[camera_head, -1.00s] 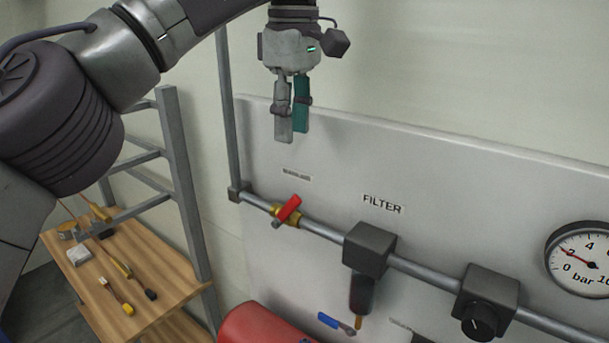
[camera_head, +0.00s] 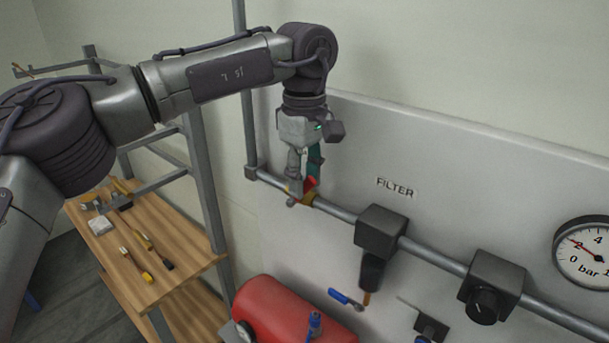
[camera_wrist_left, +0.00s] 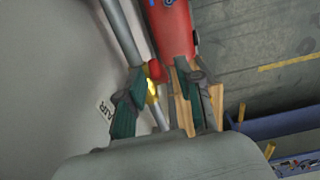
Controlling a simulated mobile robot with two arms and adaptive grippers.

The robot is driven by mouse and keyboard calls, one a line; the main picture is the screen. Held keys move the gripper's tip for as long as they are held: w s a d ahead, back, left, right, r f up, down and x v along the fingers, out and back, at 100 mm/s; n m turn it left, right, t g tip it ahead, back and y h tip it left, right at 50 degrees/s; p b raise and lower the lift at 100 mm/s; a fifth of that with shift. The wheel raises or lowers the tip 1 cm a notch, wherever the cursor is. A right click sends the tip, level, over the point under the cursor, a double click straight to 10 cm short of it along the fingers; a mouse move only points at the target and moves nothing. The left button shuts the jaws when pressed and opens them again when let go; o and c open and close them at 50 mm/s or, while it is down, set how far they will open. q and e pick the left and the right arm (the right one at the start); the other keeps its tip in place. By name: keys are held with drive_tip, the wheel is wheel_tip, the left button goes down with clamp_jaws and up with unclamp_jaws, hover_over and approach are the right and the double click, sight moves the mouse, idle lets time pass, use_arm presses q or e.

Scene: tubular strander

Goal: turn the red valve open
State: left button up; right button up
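The red valve handle (camera_head: 310,184) sits on a brass body (camera_head: 309,199) at the left end of the grey pipe. My left gripper (camera_head: 301,190) points down right at the handle, and its fingers partly hide it. In the left wrist view the red handle (camera_wrist_left: 155,69) shows near the fingertips, in the gap between the fingers of my left gripper (camera_wrist_left: 165,90). The fingers are apart there, so the gripper looks open. I cannot tell whether a finger touches the handle. My right gripper is in neither view.
The pipe (camera_head: 337,212) runs along a grey panel past the filter (camera_head: 381,233), a black regulator (camera_head: 490,287) and a gauge (camera_head: 587,251). A red tank (camera_head: 285,308) stands below. A blue-handled valve (camera_head: 345,299) is nearby. A wooden bench (camera_head: 185,243) with tools is at left.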

use_arm(q)
drive_tip(key=shift+f, duration=0.4)
clamp_jaws()
